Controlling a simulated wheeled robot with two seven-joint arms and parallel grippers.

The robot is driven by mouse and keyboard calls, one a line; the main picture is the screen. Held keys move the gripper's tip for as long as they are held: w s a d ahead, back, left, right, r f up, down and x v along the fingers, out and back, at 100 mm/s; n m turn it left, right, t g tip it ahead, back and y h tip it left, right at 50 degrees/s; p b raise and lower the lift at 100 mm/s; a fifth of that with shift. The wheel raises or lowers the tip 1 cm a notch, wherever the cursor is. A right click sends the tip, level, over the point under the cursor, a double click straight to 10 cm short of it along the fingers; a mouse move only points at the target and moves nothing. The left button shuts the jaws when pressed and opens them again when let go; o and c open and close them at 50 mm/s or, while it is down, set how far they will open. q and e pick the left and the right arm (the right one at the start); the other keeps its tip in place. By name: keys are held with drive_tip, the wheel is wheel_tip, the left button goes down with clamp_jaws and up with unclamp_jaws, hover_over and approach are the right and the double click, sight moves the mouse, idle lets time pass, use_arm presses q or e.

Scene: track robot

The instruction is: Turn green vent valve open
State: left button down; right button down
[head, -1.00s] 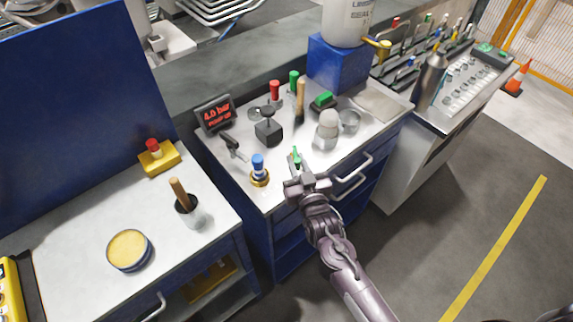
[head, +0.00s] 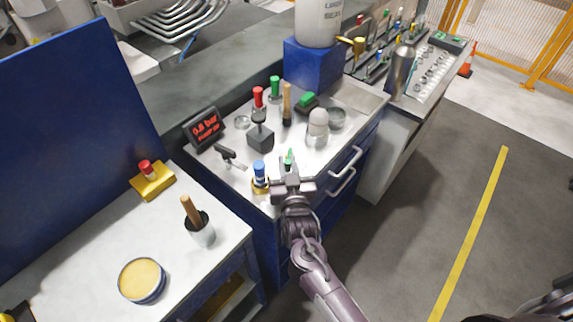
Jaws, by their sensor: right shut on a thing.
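The green vent valve (head: 289,156) stands near the front edge of the blue-sided bench, its green tip pointing up. My right gripper (head: 288,176) is at the valve, shut on it. The gripper's body hides the valve's lower part, so its exact handle angle is hard to tell. A dark display (head: 204,128) at the bench's left side shows red digits that look like 0.8 bar, with a smaller line below.
A blue-topped knob with a brass base (head: 260,173) is close left of my right gripper. A black block with a knob (head: 261,136), a grey-white cylinder (head: 317,126) and red (head: 258,97) and green (head: 275,86) handles stand behind. Open floor lies at right.

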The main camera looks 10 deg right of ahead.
drive_tip(key=shift+d+r, duration=0.1)
drive_tip(key=shift+d, duration=0.15)
drive_tip(key=c, duration=1.4)
unclamp_jaws()
drive_tip(key=shift+w+d, duration=0.1)
drive_tip(key=shift+s, duration=0.5)
drive_tip(key=s+b, duration=0.1)
drive_tip(key=s, duration=0.5)
drive_tip(key=shift+s+a+b, duration=0.2)
drive_tip(key=shift+s+b, duration=0.1)
drive_tip(key=shift+s, duration=0.1)
